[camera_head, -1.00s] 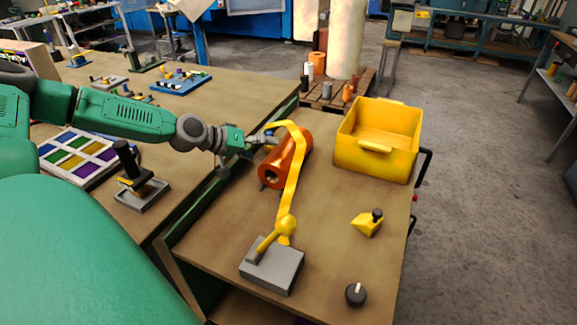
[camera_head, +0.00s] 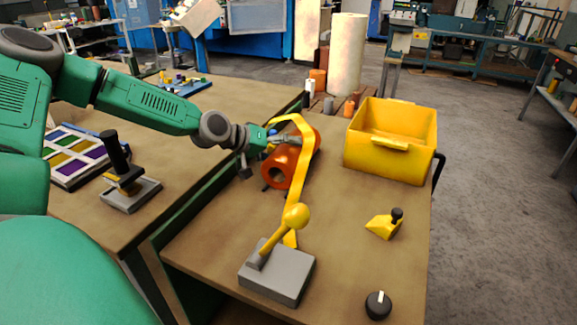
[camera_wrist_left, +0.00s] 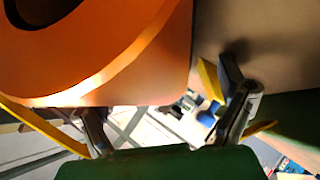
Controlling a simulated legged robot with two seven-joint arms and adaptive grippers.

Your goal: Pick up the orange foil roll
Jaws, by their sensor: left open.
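The orange foil roll (camera_head: 283,170) lies on its side on the workbench, its hollow end facing me. It fills the upper left of the left wrist view (camera_wrist_left: 120,55). My right gripper is not in view.
A yellow bin (camera_head: 388,160) stands to the right. A yellow block with a black knob (camera_head: 382,227) and a black dial (camera_head: 378,305) lie nearer.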

